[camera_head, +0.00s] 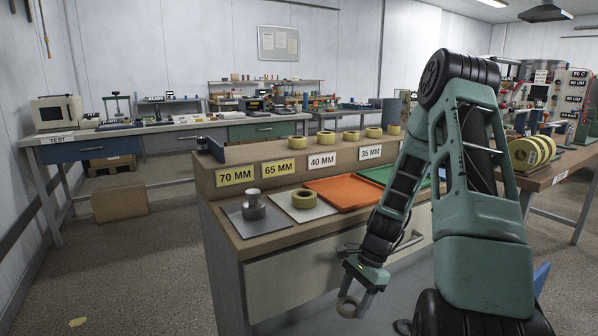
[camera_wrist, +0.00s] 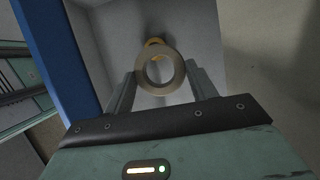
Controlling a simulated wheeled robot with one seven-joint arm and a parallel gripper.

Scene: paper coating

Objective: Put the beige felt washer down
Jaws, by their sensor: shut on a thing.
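The beige felt washer (camera_head: 341,311) is a flat ring held at the end of my gripper (camera_head: 356,300), low in front of the wooden workbench's drawer side. In the wrist view the washer (camera_wrist: 180,76) sits between the two fingers, which are shut on it from both sides. Beyond it is a grey-walled space (camera_wrist: 205,25) like an open bin. A small orange-yellow thing (camera_wrist: 153,43) shows just past the washer, partly hidden by it.
A blue edge (camera_wrist: 55,45) runs along the left of the wrist view.

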